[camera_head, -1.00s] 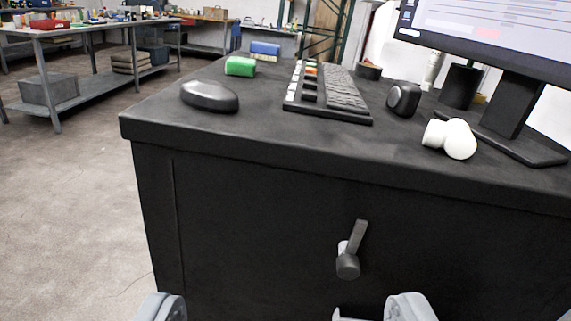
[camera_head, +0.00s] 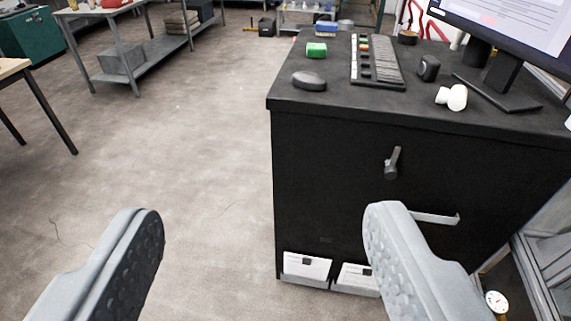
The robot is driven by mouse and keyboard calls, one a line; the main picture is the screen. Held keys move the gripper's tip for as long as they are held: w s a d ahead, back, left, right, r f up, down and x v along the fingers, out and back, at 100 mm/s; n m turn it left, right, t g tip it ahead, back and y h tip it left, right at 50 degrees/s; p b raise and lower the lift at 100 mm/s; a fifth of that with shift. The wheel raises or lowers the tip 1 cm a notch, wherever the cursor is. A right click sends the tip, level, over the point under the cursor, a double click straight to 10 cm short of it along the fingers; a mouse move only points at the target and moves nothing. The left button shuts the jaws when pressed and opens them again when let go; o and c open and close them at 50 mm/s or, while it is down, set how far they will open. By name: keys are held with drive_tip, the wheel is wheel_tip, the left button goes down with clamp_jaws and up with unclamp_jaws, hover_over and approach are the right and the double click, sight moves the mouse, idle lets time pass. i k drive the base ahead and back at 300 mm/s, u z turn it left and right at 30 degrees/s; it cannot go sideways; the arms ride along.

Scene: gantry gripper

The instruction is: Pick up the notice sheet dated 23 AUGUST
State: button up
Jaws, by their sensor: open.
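My gripper (camera_head: 262,228) is open and empty, its two grey padded fingers wide apart at the bottom of the view. Two white sheets with dark print lie in low holders at the foot of the black cabinet: a left sheet (camera_head: 306,266) and a right sheet (camera_head: 357,277). The right sheet is partly hidden behind my right finger. The sheets are beyond my fingertips, to the right of the middle. Their print is too small to read, so I cannot tell which one is dated 23 AUGUST.
The black cabinet (camera_head: 325,180) has a handle (camera_head: 393,163) on its front. A gauge (camera_head: 497,301) is at lower right.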

sight(312, 268)
drive_tip(key=z, duration=0.05)
drive_tip(key=k, duration=1)
drive_tip(key=z, duration=1)
drive_tip(key=i, duration=1.65)
drive_tip(key=u, duration=1.75)
